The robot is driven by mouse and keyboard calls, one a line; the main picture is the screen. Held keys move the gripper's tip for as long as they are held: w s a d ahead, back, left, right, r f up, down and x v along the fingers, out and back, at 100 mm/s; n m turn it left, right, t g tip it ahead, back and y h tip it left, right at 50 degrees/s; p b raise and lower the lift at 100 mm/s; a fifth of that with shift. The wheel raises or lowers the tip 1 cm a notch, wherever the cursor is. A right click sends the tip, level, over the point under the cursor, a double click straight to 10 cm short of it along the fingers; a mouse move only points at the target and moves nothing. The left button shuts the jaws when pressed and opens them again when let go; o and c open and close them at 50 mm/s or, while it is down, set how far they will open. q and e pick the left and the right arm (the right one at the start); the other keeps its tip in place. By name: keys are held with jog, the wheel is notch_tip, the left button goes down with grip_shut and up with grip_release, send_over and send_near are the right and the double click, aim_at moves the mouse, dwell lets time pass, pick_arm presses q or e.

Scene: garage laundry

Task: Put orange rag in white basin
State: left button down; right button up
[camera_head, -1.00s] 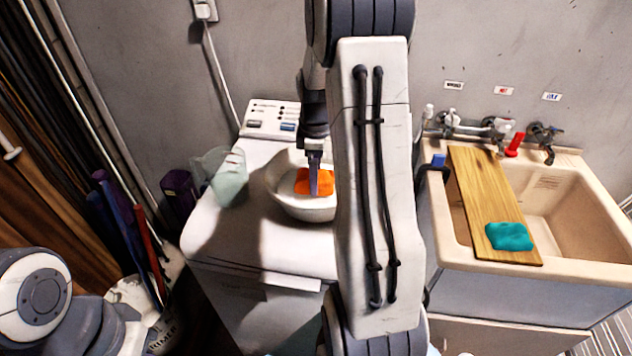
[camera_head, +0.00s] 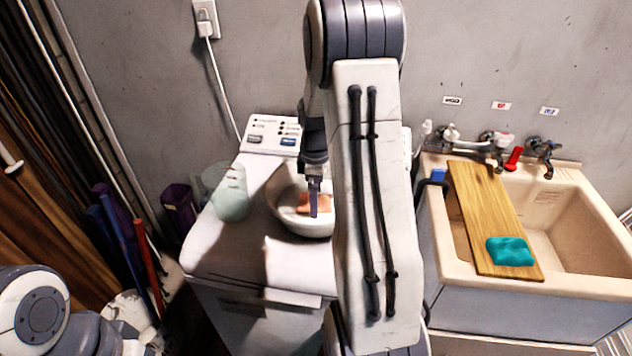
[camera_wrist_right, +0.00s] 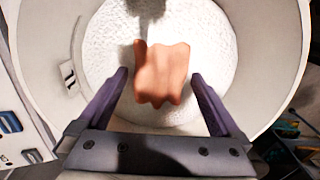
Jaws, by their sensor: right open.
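The orange rag (camera_wrist_right: 162,75) lies on the floor of the white basin (camera_wrist_right: 215,60) in the right wrist view. In the head view the rag (camera_head: 322,206) shows in the basin (camera_head: 287,214), partly hidden behind my right gripper. The basin stands on the white washer; my right arm hides its right side. My right gripper (camera_head: 314,210) points down over the basin. In the right wrist view its two purple fingers (camera_wrist_right: 160,98) are spread wide, and the rag lies apart from them, beyond the tips. My left gripper is out of view; only part of that arm shows at lower left.
The washer (camera_head: 225,262) also carries a translucent pale green container (camera_head: 231,192) left of the basin. At right, a sink (camera_head: 480,288) holds a wooden board (camera_head: 483,205) with a teal cloth (camera_head: 510,251) on it. Poles and a purple bin (camera_head: 180,210) stand at left.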

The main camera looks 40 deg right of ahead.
notch_tip(320, 180, up, 12)
jog(key=shift+f, duration=0.2)
jog(key=s+a, duration=0.2)
jog(key=a, duration=0.9)
jog(key=s+a, duration=0.2)
jog(key=a, duration=1)
jog(key=s+a+f+m, duration=0.1)
jog(key=s+a, duration=0.4)
jog(key=s, duration=0.3)
jog(key=s+a+f+y, duration=0.1)
jog(key=s+a+f, duration=0.1)
jog(key=s+a, duration=0.4)
jog(key=shift+s+f+m, duration=0.2)
jog(key=shift+s+m, duration=0.2)
jog(key=shift+s, duration=1.05)
